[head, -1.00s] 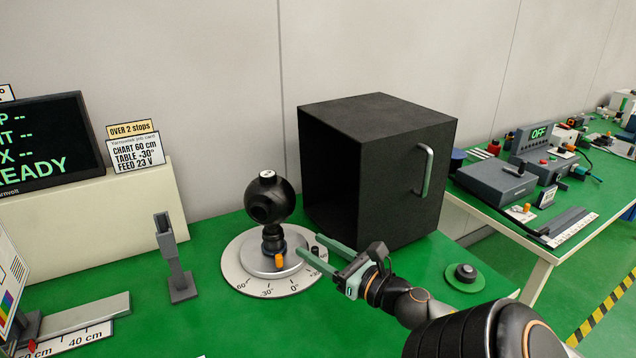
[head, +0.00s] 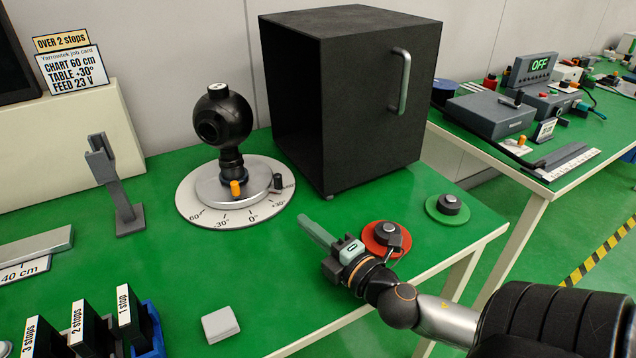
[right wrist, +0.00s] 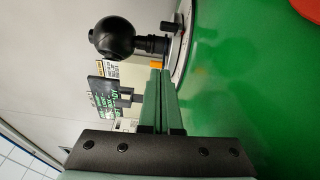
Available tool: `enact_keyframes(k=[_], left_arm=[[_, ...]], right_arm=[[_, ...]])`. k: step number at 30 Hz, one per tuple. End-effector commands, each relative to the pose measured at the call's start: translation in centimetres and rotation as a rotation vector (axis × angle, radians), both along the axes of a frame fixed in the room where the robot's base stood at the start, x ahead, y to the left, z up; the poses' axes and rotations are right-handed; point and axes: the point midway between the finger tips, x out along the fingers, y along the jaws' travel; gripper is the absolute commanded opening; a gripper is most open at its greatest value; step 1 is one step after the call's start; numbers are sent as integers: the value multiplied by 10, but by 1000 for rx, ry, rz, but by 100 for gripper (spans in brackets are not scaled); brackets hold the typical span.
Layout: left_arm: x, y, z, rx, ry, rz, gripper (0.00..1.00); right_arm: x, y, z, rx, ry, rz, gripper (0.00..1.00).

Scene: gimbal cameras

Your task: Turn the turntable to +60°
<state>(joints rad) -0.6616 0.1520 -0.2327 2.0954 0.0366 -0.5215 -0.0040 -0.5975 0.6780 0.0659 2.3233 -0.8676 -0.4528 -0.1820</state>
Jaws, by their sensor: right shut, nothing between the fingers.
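The turntable (head: 200,204) is a pale round dial on the green bench, marked from -60 past 0 to +30. A silver disc (head: 212,192) on it carries a black ball-shaped device (head: 222,118) on a stem. An orange peg (head: 235,188) stands at the disc's front and a black knob (head: 277,183) at its right edge. My right gripper (head: 308,226) is shut and empty, right of and in front of the dial, apart from it. In the right wrist view its fingers (right wrist: 162,75) lie together, with the orange peg (right wrist: 155,65) beyond. My left gripper is out of view.
A large black box (head: 370,100) stands behind right of the dial. Red (head: 375,246) and green (head: 437,212) discs with black knobs lie to the right. A grey stand (head: 117,185) is left. A job card (head: 72,70) stands behind.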

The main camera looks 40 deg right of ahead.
Motion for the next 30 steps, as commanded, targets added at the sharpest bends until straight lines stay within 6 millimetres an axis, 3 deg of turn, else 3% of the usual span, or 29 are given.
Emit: enact_keyframes(k=[8, 30], left_arm=[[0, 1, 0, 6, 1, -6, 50], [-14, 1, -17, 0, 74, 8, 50]], right_arm=[[11, 5, -2, 58, -5, 5, 0], [102, -1, -1, 54, -5, 3, 0]])
